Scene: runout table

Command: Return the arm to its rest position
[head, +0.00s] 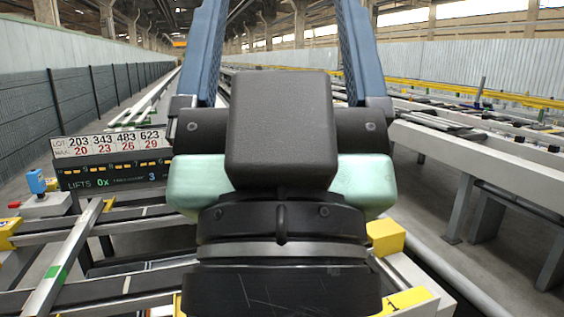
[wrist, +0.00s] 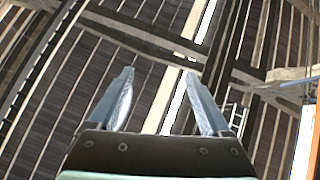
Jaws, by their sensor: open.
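My gripper (head: 282,45) is very near the head camera and fills the middle of the head view. Its two blue fingers point upward, run out of the top of the picture and stand wide apart with nothing between them. In the wrist view my gripper (wrist: 158,75) is open and empty against the roof beams and skylights, so the wrist faces the ceiling. My dark wrist body with pale green side parts hides the middle of the table.
A display board (head: 112,158) with lot numbers stands at the left, next to a blue-topped control (head: 37,182). A pale bar (head: 62,258) with green marks lies across the dark rails. A yellow block (head: 386,237) is right of my wrist. Long conveyors (head: 480,150) run along the right.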

